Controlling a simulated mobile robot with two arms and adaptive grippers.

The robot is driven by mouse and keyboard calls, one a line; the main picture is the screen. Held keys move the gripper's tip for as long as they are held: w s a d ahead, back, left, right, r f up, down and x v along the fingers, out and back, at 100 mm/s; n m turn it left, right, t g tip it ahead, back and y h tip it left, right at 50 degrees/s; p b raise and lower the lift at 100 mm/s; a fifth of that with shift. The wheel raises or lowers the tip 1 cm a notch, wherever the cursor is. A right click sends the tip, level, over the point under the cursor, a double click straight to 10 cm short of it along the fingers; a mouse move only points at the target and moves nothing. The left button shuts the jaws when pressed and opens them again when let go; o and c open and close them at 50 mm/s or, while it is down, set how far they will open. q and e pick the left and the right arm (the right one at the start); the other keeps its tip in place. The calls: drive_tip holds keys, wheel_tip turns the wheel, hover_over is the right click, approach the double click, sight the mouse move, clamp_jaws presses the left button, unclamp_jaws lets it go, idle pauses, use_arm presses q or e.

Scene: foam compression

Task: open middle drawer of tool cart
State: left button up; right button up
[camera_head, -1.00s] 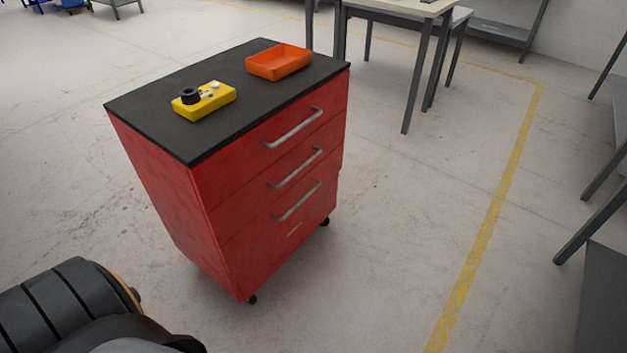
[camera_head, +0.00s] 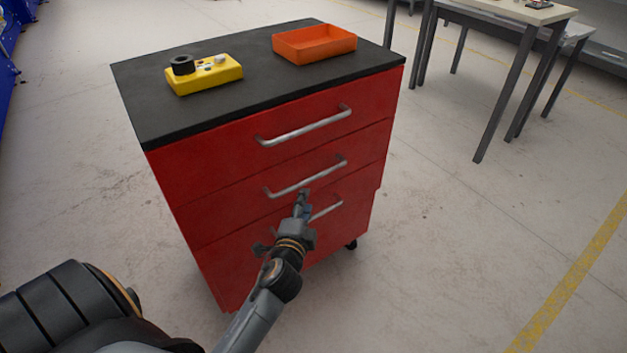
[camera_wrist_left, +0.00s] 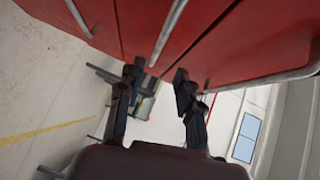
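The red tool cart (camera_head: 180,185) has three drawers, all closed, each with a metal bar handle. The middle drawer (camera_head: 225,200) has its handle (camera_head: 290,184) in the centre of its front. My left gripper (camera_head: 303,197) is just below and in front of this handle, partly covering the bottom drawer's handle (camera_head: 328,209). In the left wrist view, the left gripper (camera_wrist_left: 157,72) is open, its two dark fingers apart. The middle handle (camera_wrist_left: 169,30) points into the gap between them; I cannot tell whether they touch it. My right gripper is not in view.
On the cart's black top (camera_head: 240,115) are a yellow device (camera_head: 205,78) with a black knob and an empty orange tray (camera_head: 315,44). A table (camera_head: 515,25) stands behind at the right. The floor right of the cart is clear.

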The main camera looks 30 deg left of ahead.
sight(314, 176)
use_arm(q)
drive_tip(key=shift+b+x, duration=0.55)
drive_tip(key=shift+x, duration=5.35)
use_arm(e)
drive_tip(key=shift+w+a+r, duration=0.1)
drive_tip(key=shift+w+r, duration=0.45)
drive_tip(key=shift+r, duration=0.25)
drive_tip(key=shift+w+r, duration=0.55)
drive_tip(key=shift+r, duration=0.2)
use_arm(q)
drive_tip(key=shift+c, duration=0.2)
drive_tip(key=shift+d, duration=0.1)
clamp_jaws()
